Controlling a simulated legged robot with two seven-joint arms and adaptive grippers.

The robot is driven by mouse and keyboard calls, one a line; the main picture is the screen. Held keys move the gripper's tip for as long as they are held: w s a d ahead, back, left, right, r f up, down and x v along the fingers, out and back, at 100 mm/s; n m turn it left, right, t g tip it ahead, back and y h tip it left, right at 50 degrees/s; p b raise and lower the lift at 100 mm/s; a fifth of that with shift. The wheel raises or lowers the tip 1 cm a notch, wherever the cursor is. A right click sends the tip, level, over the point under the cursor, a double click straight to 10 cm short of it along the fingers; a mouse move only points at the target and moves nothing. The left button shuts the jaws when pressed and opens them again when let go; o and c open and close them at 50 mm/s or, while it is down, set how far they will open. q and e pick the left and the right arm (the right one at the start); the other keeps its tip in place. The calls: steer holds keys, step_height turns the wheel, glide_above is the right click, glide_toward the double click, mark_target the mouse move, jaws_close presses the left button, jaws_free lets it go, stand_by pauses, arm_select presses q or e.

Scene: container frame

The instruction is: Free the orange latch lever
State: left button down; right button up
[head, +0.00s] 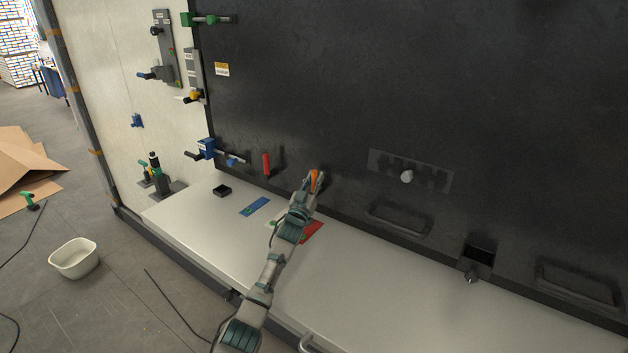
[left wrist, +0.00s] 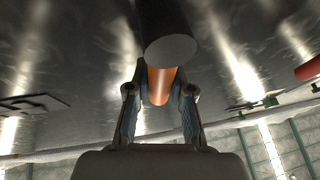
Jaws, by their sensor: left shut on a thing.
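The orange latch lever (head: 314,180) sits on the lower part of the dark panel, above the pale ledge. My left gripper (head: 308,185) reaches up to it from the front and is shut on it. In the left wrist view the orange lever (left wrist: 160,84) lies between the two fingers of the left gripper (left wrist: 160,95), with a dark round end above it. How the lever joins the panel is hidden by the gripper in the head view. My right gripper is not in view.
A red handle (head: 267,165) is on the panel just left of the lever. Blue (head: 254,206) and red (head: 312,231) flat pieces and a small black box (head: 222,190) lie on the ledge (head: 350,290). Recessed handles (head: 398,219) are to the right. A white tub (head: 74,258) stands on the floor.

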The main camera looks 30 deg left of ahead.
arm_select(q)
steer(key=c, duration=1.3)
jaws_free()
steer(key=shift+w+d+f, duration=0.1)
steer(key=shift+w+f, duration=0.05)
steer(key=shift+f, duration=0.65)
steer(key=shift+o, duration=1.4)
steer(key=shift+w, duration=0.45)
steer(key=shift+s+a+r, duration=0.2)
steer(key=shift+s+r, duration=0.05)
steer(key=shift+s, duration=0.05)
steer(key=v, duration=1.1)
steer(key=shift+s+f, duration=0.3)
